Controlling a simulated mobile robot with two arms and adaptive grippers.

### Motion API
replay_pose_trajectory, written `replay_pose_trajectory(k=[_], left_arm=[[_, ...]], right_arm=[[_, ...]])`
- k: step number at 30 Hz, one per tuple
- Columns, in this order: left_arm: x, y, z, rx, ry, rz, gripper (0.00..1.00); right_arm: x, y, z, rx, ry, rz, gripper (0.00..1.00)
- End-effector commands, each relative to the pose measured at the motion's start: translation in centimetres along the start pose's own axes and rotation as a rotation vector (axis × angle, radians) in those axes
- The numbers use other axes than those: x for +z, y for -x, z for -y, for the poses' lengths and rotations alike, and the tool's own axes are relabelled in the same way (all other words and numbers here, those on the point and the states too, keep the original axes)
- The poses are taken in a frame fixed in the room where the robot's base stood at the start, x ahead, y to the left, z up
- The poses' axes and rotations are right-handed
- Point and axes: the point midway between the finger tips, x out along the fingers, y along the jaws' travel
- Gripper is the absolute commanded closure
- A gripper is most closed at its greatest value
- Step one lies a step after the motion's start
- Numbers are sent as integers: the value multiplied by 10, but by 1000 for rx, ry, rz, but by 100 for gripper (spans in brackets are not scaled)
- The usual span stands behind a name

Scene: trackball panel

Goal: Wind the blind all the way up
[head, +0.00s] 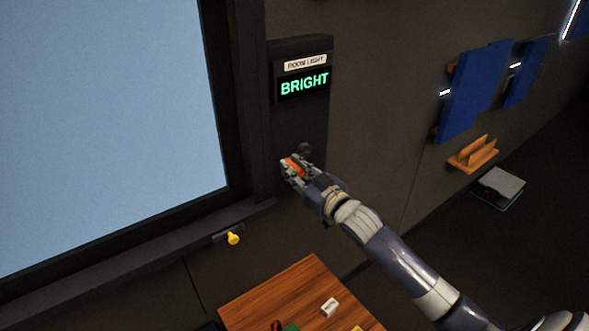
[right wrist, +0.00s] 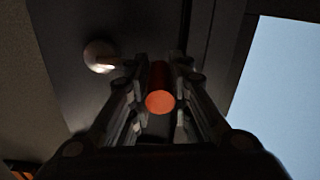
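An orange crank handle (head: 294,167) stands out from the dark wall panel right of the window. My right gripper (head: 296,170) is at it, its fingers on both sides of the handle. In the right wrist view the orange handle's round end (right wrist: 160,102) lies between the fingers (right wrist: 159,75), which appear closed on it. The window (head: 105,120) shows an even pale blue pane; no blind hangs across the visible part, and its top is out of frame. The panel's display (head: 304,84) reads BRIGHT under a ROOM LIGHT label. My left gripper is not in view.
A pale round knob (right wrist: 100,55) sits on the panel beside the handle. A yellow knob (head: 233,239) sticks out below the window sill. A wooden table (head: 262,293) with small items is below. Blue panels (head: 474,90) and a wooden rack (head: 473,154) are on the right wall.

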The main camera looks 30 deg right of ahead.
Motion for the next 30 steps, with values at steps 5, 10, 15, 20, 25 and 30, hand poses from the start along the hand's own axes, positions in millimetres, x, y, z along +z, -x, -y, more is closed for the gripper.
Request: replay_pose_trajectory(k=[5, 10, 15, 20, 25, 30], left_arm=[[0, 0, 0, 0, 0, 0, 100], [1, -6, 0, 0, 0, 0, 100], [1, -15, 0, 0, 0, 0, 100], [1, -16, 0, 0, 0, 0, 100], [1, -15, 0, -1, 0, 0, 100], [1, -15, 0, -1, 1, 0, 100]], right_arm=[[0, 0, 0, 0, 1, 1, 100], [15, 0, 1, 0, 150, 4, 100], [34, 0, -1, 0, 410, 4, 100], [39, 0, -3, 0, 500, 3, 100], [39, 0, -3, 0, 499, 4, 100], [39, 0, -3, 0, 497, 5, 62]])
